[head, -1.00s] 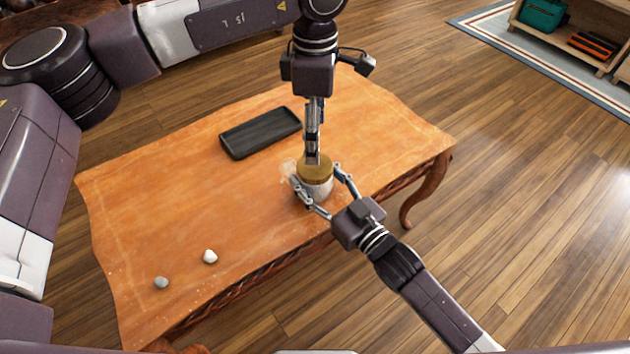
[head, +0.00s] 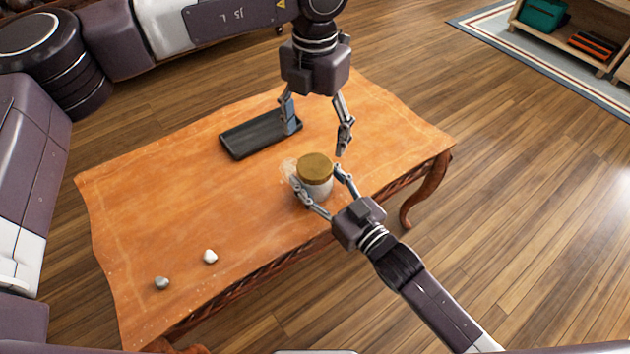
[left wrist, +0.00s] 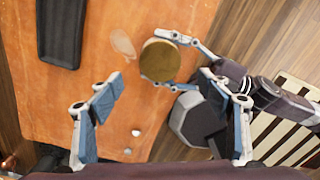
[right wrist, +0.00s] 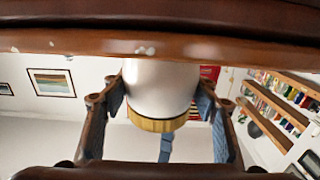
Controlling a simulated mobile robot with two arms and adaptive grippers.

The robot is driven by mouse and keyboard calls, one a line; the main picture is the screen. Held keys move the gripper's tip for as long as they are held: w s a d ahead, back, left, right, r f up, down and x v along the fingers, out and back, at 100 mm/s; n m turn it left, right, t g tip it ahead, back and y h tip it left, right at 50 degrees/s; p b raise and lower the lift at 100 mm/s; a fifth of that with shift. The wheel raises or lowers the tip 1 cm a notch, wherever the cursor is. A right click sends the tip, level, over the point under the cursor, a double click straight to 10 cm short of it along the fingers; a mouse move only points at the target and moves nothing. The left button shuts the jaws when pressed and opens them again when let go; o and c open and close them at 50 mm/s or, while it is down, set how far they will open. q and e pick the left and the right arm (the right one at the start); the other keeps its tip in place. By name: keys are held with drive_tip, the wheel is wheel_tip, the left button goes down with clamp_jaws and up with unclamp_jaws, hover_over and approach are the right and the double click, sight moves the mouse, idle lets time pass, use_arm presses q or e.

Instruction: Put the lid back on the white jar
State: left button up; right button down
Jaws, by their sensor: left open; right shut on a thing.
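The white jar (head: 318,190) stands upright on the orange table near its front edge. The round golden-brown lid (head: 314,167) sits on top of the jar; it also shows from above in the left wrist view (left wrist: 160,61). In the right wrist view the white jar (right wrist: 160,88) lies between my right fingers, with the lid's rim (right wrist: 157,124) against its end. My right gripper (head: 328,190) is shut on the jar's sides. My left gripper (head: 316,140) is open and empty, above and behind the lid, apart from it.
A black tray (head: 255,137) lies on the table behind and left of the jar. Two small stones, one white (head: 210,256) and one grey (head: 162,283), lie at the front left. A faint translucent shape (left wrist: 122,43) is beside the jar. The table's left half is mostly clear.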

sight(315, 166)
use_arm(q)
drive_tip(key=shift+f, duration=0.1)
drive_tip(key=shift+f, duration=3.95)
drive_tip(key=shift+c, duration=0.3)
drive_tip(key=c, duration=1.2)
drive_tip(key=shift+o, duration=0.2)
drive_tip(key=m, duration=0.7)
drive_tip(key=o, duration=1.3)
drive_tip(key=shift+r, duration=2.3)
